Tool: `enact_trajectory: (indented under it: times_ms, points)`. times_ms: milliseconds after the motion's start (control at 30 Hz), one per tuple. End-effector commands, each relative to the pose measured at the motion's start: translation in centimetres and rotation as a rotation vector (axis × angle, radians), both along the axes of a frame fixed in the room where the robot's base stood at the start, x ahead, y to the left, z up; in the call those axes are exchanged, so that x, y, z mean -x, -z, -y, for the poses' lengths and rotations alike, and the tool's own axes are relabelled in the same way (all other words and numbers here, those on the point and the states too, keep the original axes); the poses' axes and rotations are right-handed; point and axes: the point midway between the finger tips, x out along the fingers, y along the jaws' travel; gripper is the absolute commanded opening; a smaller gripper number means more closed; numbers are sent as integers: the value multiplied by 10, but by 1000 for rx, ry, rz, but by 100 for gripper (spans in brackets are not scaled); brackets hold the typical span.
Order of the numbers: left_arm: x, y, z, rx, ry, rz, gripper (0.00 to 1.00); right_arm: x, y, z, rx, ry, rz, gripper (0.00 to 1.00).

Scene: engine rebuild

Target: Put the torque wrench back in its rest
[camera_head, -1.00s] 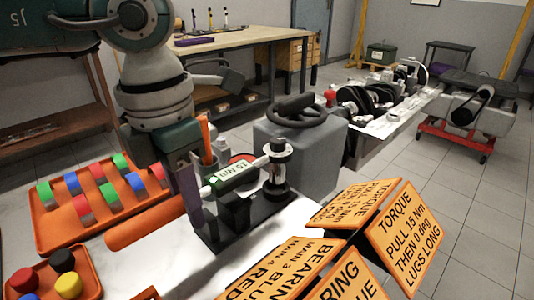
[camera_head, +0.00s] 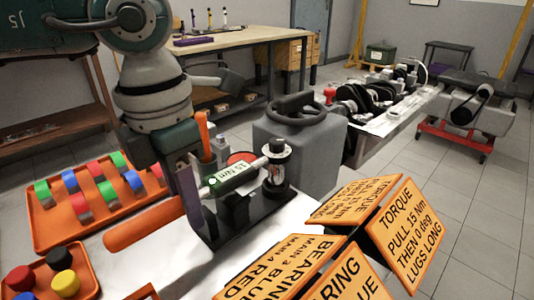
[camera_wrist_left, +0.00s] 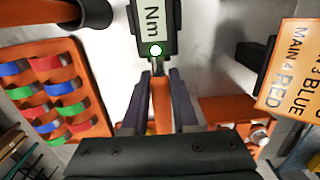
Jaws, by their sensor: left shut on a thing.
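The torque wrench has an orange handle (camera_head: 143,227) and a body with a "15 Nm" display (camera_head: 234,177). My left gripper (camera_wrist_left: 158,108) is shut on the handle, with one finger on each side; in the head view its fingers (camera_head: 192,200) point down. The wrench lies roughly level, its head end beside an upright silver and black cylinder (camera_head: 278,166). A black stand (camera_head: 255,218) is under the wrench body; I cannot tell whether they touch. The display also shows in the left wrist view (camera_wrist_left: 153,22). My right gripper is out of view.
An orange tray of coloured clips (camera_head: 50,228) and a tray of coloured caps (camera_head: 88,288) lie left. Orange instruction signs (camera_head: 405,235) stand at front right. A grey block with a dark wheel-like top (camera_head: 305,155) stands behind the stand. Some white tabletop (camera_head: 170,262) is clear.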

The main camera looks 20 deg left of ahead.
Motion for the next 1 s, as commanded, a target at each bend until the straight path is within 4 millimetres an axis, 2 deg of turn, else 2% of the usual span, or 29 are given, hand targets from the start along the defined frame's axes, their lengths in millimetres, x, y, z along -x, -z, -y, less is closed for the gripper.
enact_trajectory:
  times_ms: [1000]
  points:
    - [-1, 15, 0, 1, 0, 2, 0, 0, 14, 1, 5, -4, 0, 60]
